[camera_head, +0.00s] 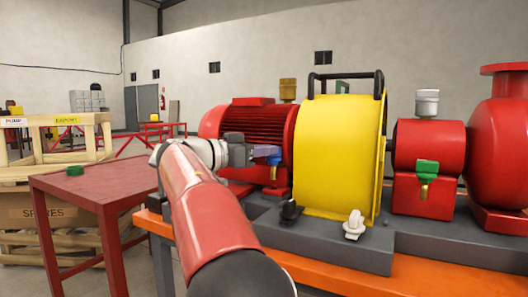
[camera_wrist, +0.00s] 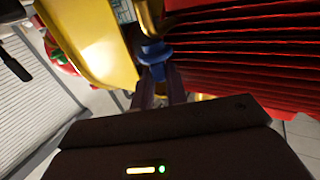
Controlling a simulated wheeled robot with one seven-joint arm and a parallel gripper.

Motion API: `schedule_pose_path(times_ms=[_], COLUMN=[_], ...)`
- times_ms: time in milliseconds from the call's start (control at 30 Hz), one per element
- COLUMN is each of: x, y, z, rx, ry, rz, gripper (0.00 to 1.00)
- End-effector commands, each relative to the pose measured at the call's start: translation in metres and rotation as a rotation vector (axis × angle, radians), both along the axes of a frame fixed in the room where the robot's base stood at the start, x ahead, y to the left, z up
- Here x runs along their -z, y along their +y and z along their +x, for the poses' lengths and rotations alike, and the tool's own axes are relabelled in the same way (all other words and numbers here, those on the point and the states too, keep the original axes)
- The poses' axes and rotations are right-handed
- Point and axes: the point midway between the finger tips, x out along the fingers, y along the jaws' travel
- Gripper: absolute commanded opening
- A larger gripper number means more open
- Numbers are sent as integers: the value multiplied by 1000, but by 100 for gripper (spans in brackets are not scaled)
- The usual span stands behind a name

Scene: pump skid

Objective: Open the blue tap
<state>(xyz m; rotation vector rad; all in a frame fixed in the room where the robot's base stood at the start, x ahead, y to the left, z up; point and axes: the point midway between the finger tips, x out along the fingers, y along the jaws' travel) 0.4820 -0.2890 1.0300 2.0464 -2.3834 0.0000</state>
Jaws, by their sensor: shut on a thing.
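The blue tap (camera_head: 268,151) is on the red motor's side, just left of the yellow guard. My gripper (camera_head: 248,154) reaches it from the left, with the arm crossing the front of the picture. In the wrist view the tap's blue handle (camera_wrist: 154,52) shows between and just beyond the tips of my gripper (camera_wrist: 158,80). The fingers are close together and shut on the handle. Its lower part is hidden by the fingers, so how far it is turned is hard to tell.
The yellow guard (camera_head: 330,150) stands close right of the tap, and the ribbed red motor (camera_head: 262,122) is behind it. A green tap (camera_head: 427,169) is further right. Black (camera_head: 290,211) and white (camera_head: 354,224) knobs sit on the skid. A red table (camera_head: 105,184) stands left.

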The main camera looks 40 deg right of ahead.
Motion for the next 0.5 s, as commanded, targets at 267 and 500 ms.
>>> schedule_pose_path(times_ms=[267, 500], x=[8, 7], y=[1, 0], z=[-4, -9], rx=[-112, -282], ry=[-5, -6], rz=[-1, -2], gripper=[0, 0])
